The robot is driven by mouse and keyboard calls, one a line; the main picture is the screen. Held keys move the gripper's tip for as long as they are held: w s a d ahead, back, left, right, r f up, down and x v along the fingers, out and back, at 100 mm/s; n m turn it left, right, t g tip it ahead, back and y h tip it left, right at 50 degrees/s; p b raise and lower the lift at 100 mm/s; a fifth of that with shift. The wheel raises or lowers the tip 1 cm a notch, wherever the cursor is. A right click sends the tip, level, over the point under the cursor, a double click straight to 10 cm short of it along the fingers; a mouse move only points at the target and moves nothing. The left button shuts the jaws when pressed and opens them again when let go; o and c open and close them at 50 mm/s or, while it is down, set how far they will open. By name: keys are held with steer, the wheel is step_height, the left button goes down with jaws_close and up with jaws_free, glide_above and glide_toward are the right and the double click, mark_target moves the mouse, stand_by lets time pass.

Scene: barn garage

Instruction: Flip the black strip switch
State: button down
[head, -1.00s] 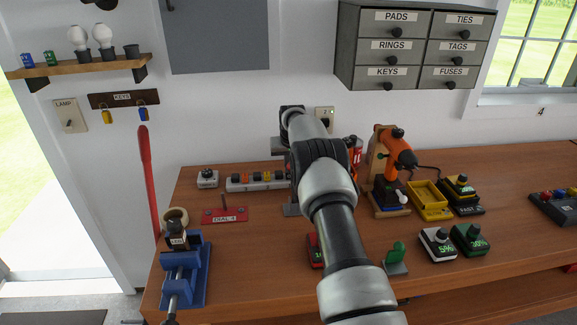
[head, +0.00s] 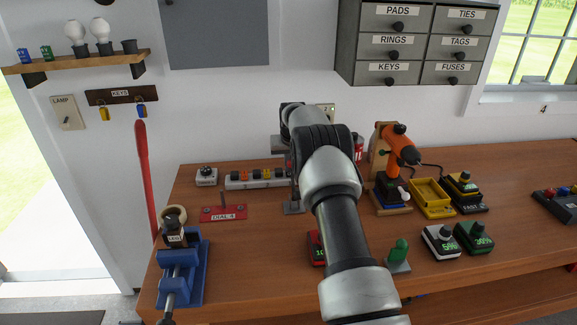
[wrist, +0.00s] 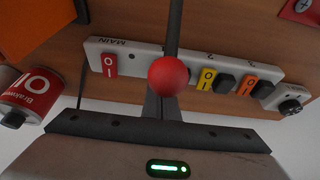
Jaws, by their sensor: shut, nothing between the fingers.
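The white power strip (wrist: 130,52) lies on the bench, marked MAIN at one end. In the wrist view it carries a red switch (wrist: 110,64), a yellow switch (wrist: 206,79), an orange switch (wrist: 247,86) and black blocks (wrist: 224,83); I cannot tell whether these are switches or plugs. A red ball on a dark rod covers part of the strip. My gripper (wrist: 163,101) is shut and empty, its fingertips partly hidden behind the ball. In the head view the strip (head: 236,181) shows left of my arm, which hides the gripper and the strip's right end.
The red ball (wrist: 168,75) and its rod stand close before my fingers. A red can (wrist: 28,97) is at the wrist view's left. A white dial box (head: 206,176) and a red DIAL 4 plate (head: 223,213) lie near the strip. An orange drill (head: 396,150) stands right of my arm.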

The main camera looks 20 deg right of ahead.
steer(key=shift+s+a+f, duration=0.1)
steer(key=shift+s+f, duration=0.35)
steer(key=shift+f, duration=0.1)
steer(key=r, duration=0.1)
steer(key=r+p, duration=0.1)
steer(key=r, duration=0.3)
steer(key=shift+s+a+r+p, duration=0.1)
steer(key=shift+s+r+p, duration=0.05)
steer(key=shift+s+p, duration=0.2)
steer(key=b+v, duration=0.1)
steer(key=v, duration=0.8)
steer(key=shift+r+b, duration=0.25)
steer(key=shift+b, duration=0.05)
